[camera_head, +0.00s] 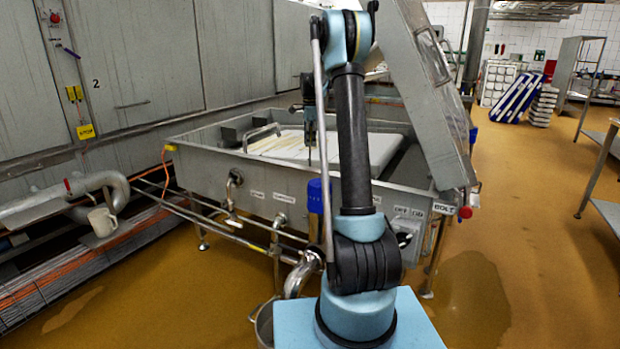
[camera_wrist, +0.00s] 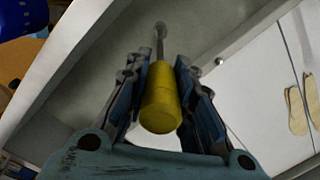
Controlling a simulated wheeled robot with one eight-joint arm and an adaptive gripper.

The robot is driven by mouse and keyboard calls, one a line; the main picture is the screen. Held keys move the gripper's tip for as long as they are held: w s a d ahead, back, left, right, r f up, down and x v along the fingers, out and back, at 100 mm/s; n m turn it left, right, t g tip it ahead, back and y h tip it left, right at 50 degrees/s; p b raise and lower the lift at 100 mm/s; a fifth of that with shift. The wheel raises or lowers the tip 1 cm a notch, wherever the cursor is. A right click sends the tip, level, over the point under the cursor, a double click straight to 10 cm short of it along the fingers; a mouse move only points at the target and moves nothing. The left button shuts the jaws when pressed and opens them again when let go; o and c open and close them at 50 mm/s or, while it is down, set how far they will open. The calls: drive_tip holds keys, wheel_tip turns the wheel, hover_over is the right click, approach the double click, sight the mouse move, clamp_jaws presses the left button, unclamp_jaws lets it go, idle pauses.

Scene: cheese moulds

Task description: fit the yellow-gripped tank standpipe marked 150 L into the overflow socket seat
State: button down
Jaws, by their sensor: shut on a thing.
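The standpipe shows in the wrist view as a yellow grip (camera_wrist: 161,98) with a thin grey metal pipe running on past it. My gripper (camera_wrist: 170,90) is shut around the yellow grip, one finger on each side. In the head view my gripper (camera_head: 309,112) hangs over the steel tank (camera_head: 215,163), and a thin dark length shows below it. The 150 L mark cannot be read in either view. I cannot make out the overflow socket seat; the pipe's far end lies against the grey tank surface in the wrist view, and I cannot tell whether it touches.
A white slab (camera_head: 372,149) lies in the tank beside a metal handle (camera_head: 262,134). A blue cylinder (camera_head: 318,196) stands at the tank's front. A tilted steel panel (camera_head: 425,90) rises on the right. The brown floor (camera_head: 530,210) is open to the right.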

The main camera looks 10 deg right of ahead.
wheel_tip(320, 180, down, 7)
idle(0.5)
drive_tip(key=c, duration=1.4)
unclamp_jaws()
drive_tip(key=shift+o, duration=0.2)
